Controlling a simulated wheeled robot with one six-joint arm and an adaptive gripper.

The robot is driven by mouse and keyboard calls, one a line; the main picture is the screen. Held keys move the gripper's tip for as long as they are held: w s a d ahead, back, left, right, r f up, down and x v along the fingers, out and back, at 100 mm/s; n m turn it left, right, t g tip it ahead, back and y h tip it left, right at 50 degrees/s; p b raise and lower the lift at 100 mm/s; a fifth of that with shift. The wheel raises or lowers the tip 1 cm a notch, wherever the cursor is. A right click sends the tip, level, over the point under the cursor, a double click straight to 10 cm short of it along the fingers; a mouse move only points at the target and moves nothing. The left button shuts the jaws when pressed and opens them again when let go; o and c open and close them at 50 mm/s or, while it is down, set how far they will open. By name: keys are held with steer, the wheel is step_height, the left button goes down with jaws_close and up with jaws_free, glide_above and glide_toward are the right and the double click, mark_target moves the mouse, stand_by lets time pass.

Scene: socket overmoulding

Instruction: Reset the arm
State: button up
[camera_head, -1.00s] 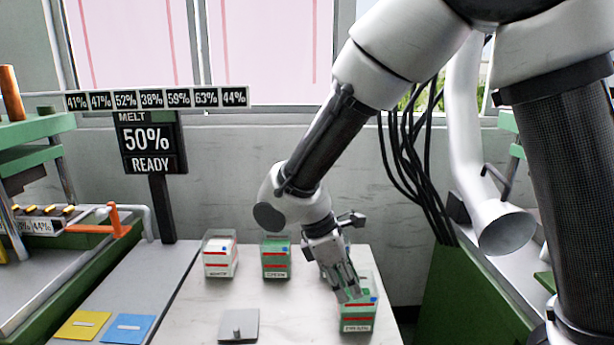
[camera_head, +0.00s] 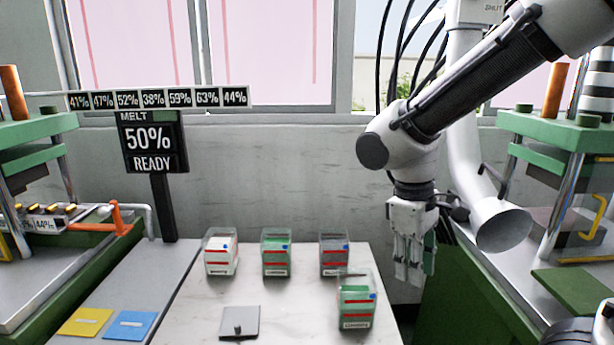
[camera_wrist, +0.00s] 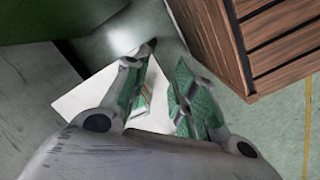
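My gripper (camera_head: 413,262) hangs pointing down at the right edge of the white table, beside and above the front bin, apart from it. In the wrist view my gripper (camera_wrist: 160,105) has its two green-padded fingers apart, with nothing visible held between them. The arm reaches in from the upper right, its wrist in front of the grey wall. The front clear bin with green contents (camera_head: 356,302) stands upright on the table (camera_head: 300,318), to the left of my gripper.
A white-filled bin (camera_head: 221,254), a green-filled bin (camera_head: 276,254) and a grey-filled bin (camera_head: 334,256) stand in a back row. A grey plate with a knob (camera_head: 239,322) lies in front. Green presses (camera_head: 560,135) flank both sides. A grey funnel pipe (camera_head: 500,228) is close right of my gripper.

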steer(key=s+d+r+m+t, duration=0.2)
steer(key=s+d+r+m, duration=0.1)
steer(key=d, duration=0.5)
steer(key=s+d+r+m+t+y, duration=0.1)
steer(key=s+d+r+m+t, duration=0.2)
steer(key=d+r+m, duration=0.2)
steer(key=d+r, duration=0.1)
steer(key=d, duration=0.2)
steer(key=shift+s+d+r+m, duration=0.3)
steer(key=shift+d+r+m, duration=0.05)
steer(key=shift+m, duration=0.05)
